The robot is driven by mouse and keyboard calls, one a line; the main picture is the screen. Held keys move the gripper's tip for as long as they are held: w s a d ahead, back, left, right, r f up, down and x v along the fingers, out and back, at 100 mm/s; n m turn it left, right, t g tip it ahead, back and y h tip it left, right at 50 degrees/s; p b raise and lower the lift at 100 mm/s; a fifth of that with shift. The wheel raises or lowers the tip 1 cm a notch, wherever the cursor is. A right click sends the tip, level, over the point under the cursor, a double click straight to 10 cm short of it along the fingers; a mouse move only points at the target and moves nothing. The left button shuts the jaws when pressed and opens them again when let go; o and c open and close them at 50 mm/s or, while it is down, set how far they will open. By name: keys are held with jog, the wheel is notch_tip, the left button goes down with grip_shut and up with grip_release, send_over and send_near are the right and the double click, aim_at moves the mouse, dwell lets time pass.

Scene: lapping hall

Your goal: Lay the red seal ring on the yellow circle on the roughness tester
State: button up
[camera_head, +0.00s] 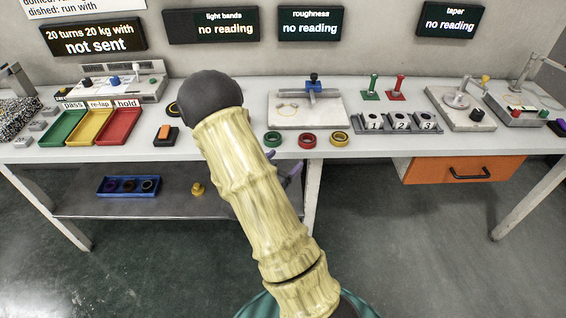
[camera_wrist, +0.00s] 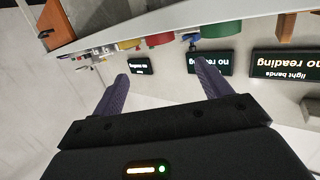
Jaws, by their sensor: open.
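The red seal ring (camera_head: 307,140) lies on the front of the bench, between a green ring (camera_head: 272,139) and a yellow ring (camera_head: 340,138). The roughness tester (camera_head: 330,112) stands behind them, a pale plate with a blue-topped post. A faint yellow circle (camera_head: 287,106) shows on its left part. My gripper (camera_wrist: 162,82) is open with nothing between its fingers. In the upside-down wrist view, what looks like the red ring (camera_wrist: 160,40) is beyond and between the fingertips, apart from them. In the head view my arm hides most of the gripper, near the bench's front edge.
Green, yellow and red trays (camera_head: 118,127) are at left. A numbered block (camera_head: 398,123) stands right of the rings. An orange drawer (camera_head: 464,169) hangs below the bench. A lower shelf (camera_head: 170,204) holds a blue tray (camera_head: 104,188). Open floor lies in front.

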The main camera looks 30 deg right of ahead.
dwell(0.6)
jog(key=a+r+n+t+y, duration=0.1)
jog(key=a+r+n+y, duration=0.1)
jog(key=a+n+y, duration=0.85)
jog(key=s+a+r+n+g+y, duration=0.1)
jog(key=s+a+r+g+y, duration=0.1)
jog(key=s+a, duration=0.2)
jog(key=s+a+r+n+g+y, duration=0.1)
jog(key=s+a+g+y, duration=0.1)
jog(key=s+a, duration=0.3)
jog(key=s+g, duration=0.1)
jog(key=s, duration=0.3)
jog(key=shift+s+a+r, duration=0.15)
jog(key=shift+s+r, duration=0.15)
jog(key=shift+r, duration=0.1)
jog(key=shift+o, duration=0.4)
jog(key=shift+n, duration=0.25)
jog(key=shift+c, duration=0.4)
